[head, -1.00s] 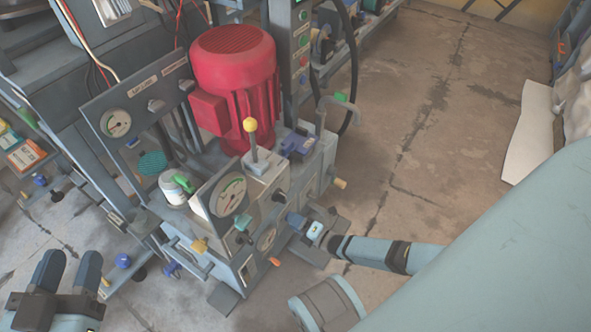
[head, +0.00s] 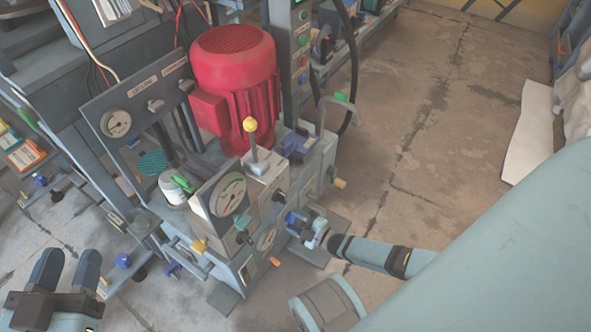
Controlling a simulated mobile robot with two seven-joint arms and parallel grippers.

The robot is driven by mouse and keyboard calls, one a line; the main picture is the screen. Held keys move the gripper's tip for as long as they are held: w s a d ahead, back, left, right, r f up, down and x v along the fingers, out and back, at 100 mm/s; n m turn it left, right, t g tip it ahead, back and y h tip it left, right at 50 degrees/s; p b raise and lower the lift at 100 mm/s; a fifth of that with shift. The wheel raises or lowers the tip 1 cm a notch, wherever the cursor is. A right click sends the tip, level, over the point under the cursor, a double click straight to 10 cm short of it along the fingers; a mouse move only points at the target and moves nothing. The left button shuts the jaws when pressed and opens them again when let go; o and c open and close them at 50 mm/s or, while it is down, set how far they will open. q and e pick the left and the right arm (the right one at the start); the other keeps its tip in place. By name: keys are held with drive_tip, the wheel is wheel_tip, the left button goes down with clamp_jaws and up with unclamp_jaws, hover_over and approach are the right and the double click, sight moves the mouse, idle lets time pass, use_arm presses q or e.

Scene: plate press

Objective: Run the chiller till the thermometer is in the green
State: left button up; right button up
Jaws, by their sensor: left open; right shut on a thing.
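A large round gauge (head: 229,197) with a green arc stands tilted on the front of the machine. A smaller gauge (head: 267,239) sits low on the front, and another gauge (head: 117,124) is on the rear panel. I cannot tell which is the thermometer, and the needle readings are too small to be sure of. My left gripper (head: 68,262) is open and empty at lower left, apart from the machine.
A red motor (head: 236,75) stands behind the gauges. A yellow-knobbed lever (head: 251,125) rises beside the large gauge. A green-tipped bent handle (head: 341,98), a black knob (head: 279,195) and an orange handle (head: 275,262) stick out nearby.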

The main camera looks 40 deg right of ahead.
drive_tip(key=shift+m, duration=0.9)
drive_tip(key=o, duration=0.9)
drive_tip(key=shift+s+d, duration=0.15)
drive_tip(key=shift+s, duration=0.15)
drive_tip(key=p+v, duration=0.2)
drive_tip(key=v, duration=0.2)
drive_tip(key=shift+s+d+r, duration=0.1)
drive_tip(key=shift+s+r, duration=0.05)
drive_tip(key=shift+s, duration=0.15)
use_arm(q)
drive_tip(key=s+n+p, duration=0.1)
drive_tip(key=s+d+n+g+p, duration=0.1)
drive_tip(key=shift+d+f+n+g+y, duration=0.15)
drive_tip(key=shift+f+n+g+y, duration=0.15)
drive_tip(key=shift+f+n, duration=0.1)
use_arm(e)
approach(295, 221)
drive_tip(key=v, duration=0.4)
drive_tip(key=shift+d, duration=0.1)
